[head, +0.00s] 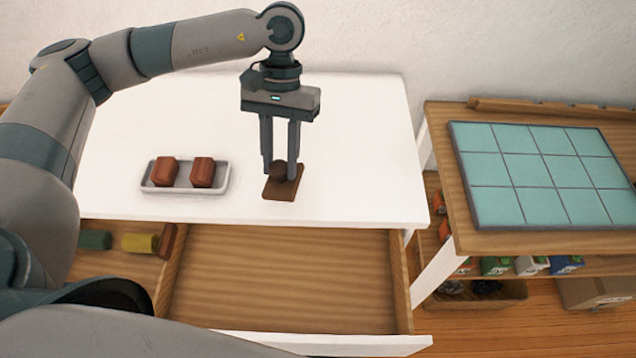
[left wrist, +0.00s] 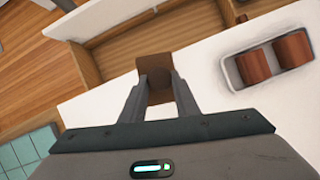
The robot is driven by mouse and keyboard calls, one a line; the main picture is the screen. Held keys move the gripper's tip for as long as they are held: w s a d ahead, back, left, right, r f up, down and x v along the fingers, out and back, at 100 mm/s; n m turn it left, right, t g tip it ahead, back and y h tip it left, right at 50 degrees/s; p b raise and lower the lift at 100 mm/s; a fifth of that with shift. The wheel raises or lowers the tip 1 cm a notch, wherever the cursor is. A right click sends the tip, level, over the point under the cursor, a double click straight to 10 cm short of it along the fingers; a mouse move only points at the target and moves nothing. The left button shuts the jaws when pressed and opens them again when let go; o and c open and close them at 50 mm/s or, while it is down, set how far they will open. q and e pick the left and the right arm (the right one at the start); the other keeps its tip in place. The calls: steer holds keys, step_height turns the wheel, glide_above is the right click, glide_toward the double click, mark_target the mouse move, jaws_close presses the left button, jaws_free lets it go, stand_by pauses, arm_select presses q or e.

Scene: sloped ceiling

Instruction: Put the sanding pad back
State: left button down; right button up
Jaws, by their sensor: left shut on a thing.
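The sanding pad (head: 282,190), a brown flat pad with a round dark knob, is at the white table's front part, right of the tray. My left gripper (head: 281,168) points down and is shut on its knob. In the left wrist view the pad (left wrist: 154,66) sits between the fingertips of my left gripper (left wrist: 156,85). I cannot tell whether the pad touches the tabletop. An open, empty wooden drawer (head: 290,280) is below the table's front edge. My right gripper is not in view.
A light tray (head: 186,190) with two red-brown blocks (head: 202,172) stands on the white table (head: 350,130), left of the pad. Green and yellow rolls (head: 140,243) lie left of the drawer. A wooden bench (head: 445,180) with a teal tiled panel (head: 540,175) stands at right.

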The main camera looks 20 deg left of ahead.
arm_select(q)
steer(key=shift+s+d+n+h, duration=0.15)
steer(key=shift+s+d+n, duration=0.05)
steer(key=shift+d+n, duration=0.2)
steer(key=shift+s+d+n+h, duration=0.15)
steer(key=shift+d+n, duration=0.15)
steer(key=shift+d, duration=0.15)
steer(key=s+d+r+n+t+h, duration=0.1)
steer(key=s+d+r+n+t, duration=0.1)
steer(key=d+n, duration=0.3)
steer(key=s+d+r+n+t+h+b, duration=0.1)
steer(key=d+n, duration=0.4)
steer(key=n, duration=0.8)
steer(key=shift+s+d+r+n+t+h, duration=0.35)
steer(key=shift+s+r+t+h, duration=0.25)
steer(key=shift+s+t, duration=0.6)
steer(key=shift+w, duration=0.3)
